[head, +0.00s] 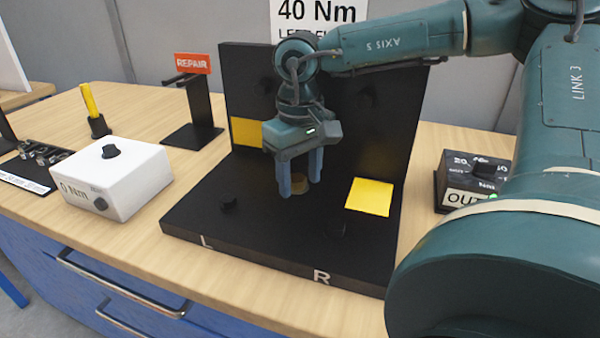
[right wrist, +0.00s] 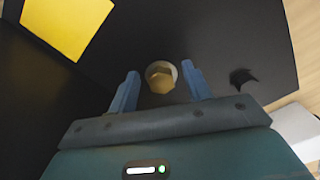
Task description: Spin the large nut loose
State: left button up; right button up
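The large nut (right wrist: 161,78) is brass-coloured and hexagonal, with a paler round rim behind it. It sits on the black fixture's base. In the head view the nut (head: 299,184) shows partly between the blue fingers. My right gripper (right wrist: 162,88) points down at it with its fingers apart, one on each side. In the right wrist view gaps show between the nut and both fingers. The right gripper (head: 300,188) also shows in the head view, over the middle of the base. My left gripper is not in view.
The black fixture (head: 260,245) has L and R marks, yellow patches (head: 369,196) and dark knobs (head: 228,203). A white box with a dial (head: 125,185) stands left, a REPAIR stand (head: 200,110) behind it. A dark dial box (head: 470,180) stands right, near my right arm.

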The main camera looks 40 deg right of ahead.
aim_at(300, 179)
pick_arm(q)
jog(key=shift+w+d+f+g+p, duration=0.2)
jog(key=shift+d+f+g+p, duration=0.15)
jog(key=shift+p, duration=0.7)
pick_arm(e)
notch_tip(300, 179, up, 13)
jog(key=shift+r, duration=0.15)
